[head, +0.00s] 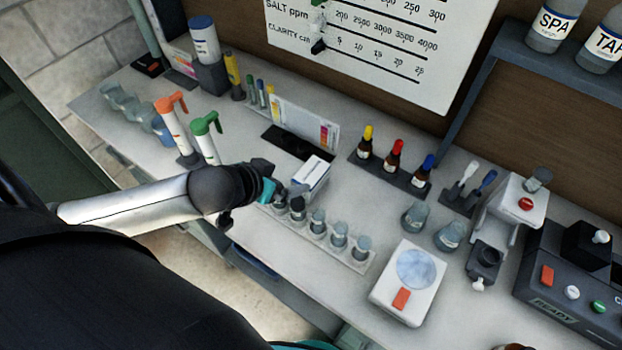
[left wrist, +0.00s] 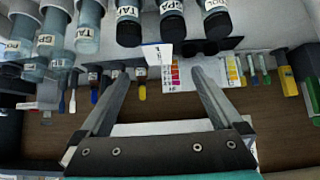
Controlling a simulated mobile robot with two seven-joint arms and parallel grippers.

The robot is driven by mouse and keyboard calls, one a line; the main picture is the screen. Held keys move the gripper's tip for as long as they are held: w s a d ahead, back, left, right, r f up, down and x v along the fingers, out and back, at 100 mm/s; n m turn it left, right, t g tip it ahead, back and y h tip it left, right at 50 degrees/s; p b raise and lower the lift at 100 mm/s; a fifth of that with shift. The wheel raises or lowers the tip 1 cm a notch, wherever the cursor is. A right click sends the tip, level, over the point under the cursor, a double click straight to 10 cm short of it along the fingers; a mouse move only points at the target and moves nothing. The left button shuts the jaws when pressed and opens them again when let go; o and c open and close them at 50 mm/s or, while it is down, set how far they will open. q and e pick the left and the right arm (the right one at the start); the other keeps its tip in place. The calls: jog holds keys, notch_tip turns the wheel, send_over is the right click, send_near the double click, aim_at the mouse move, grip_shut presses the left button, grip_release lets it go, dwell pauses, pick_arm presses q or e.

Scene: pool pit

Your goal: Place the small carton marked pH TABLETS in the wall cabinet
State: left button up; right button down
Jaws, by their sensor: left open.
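A small white carton (head: 311,174) with blue edging stands on the bench behind a row of sample jars; its print is too small to read, so I cannot confirm it is the pH TABLETS one. My left gripper (head: 292,191) is just left of it, above the jars, in the head view. In the left wrist view its two fingers (left wrist: 163,78) are spread with nothing held between them. A small white block (left wrist: 158,54) shows beyond the fingertips; I cannot tell if it is the carton. No wall cabinet is clearly recognisable. My right gripper is not visible.
Sample jars (head: 339,236) stand in a rack along the front. Dropper bottles (head: 393,157), a scale (head: 395,300) and two flasks stand to the right. Orange- and green-topped tools (head: 207,142) stand left. A grey wall shelf (head: 474,95) carries bottles (head: 553,24).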

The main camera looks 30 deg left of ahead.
aim_at(308, 176)
pick_arm(q)
jog(key=b+x, duration=0.1)
jog(key=x, duration=0.6)
jog(key=shift+w+f, duration=0.25)
jog(key=shift+f, duration=0.1)
jog(key=shift+w+d+f, duration=0.15)
jog(key=shift+w+f, duration=0.25)
jog(key=shift+b+x, duration=0.5)
jog(key=shift+x, duration=1.95)
jog(key=shift+s+d+f, duration=0.15)
jog(key=shift+s, duration=0.05)
jog(key=c, duration=1.6)
